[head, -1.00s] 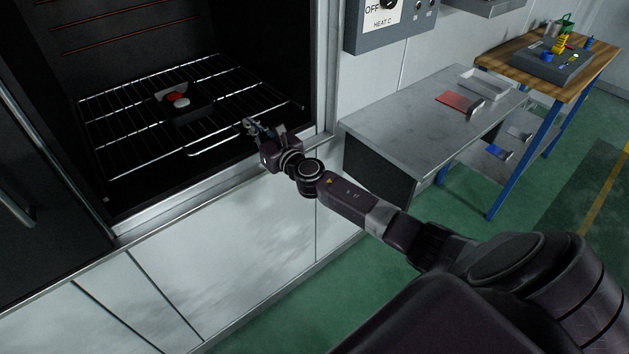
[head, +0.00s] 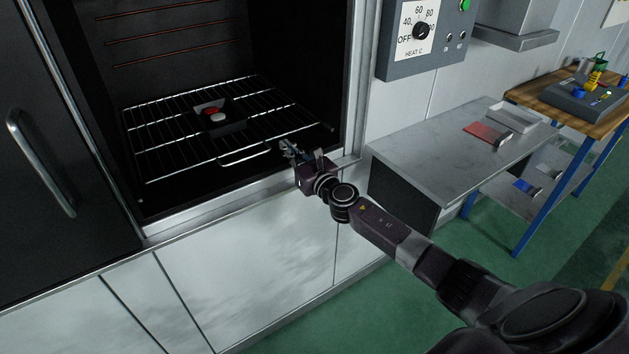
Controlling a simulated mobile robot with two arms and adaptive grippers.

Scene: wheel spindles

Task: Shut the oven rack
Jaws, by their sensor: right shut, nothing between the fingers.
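The wire oven rack (head: 172,152) lies level inside the dark oven, with a looped handle (head: 245,158) at its front edge. The whole rack appears to be behind the oven's front sill (head: 215,208). A small dark tray (head: 228,128) with a red and a white item rests on the rack. My right gripper (head: 288,149) is shut and empty at the oven opening, just right of the handle. It looks apart from the handle, though the depth is hard to judge. My left gripper is out of view.
The oven door (head: 75,130) with a bar handle stands at the left. A control box (head: 427,38) hangs on the wall to the right. A grey bench (head: 440,150) and a wooden-topped table (head: 540,97) stand right of the oven. Green floor is free in front.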

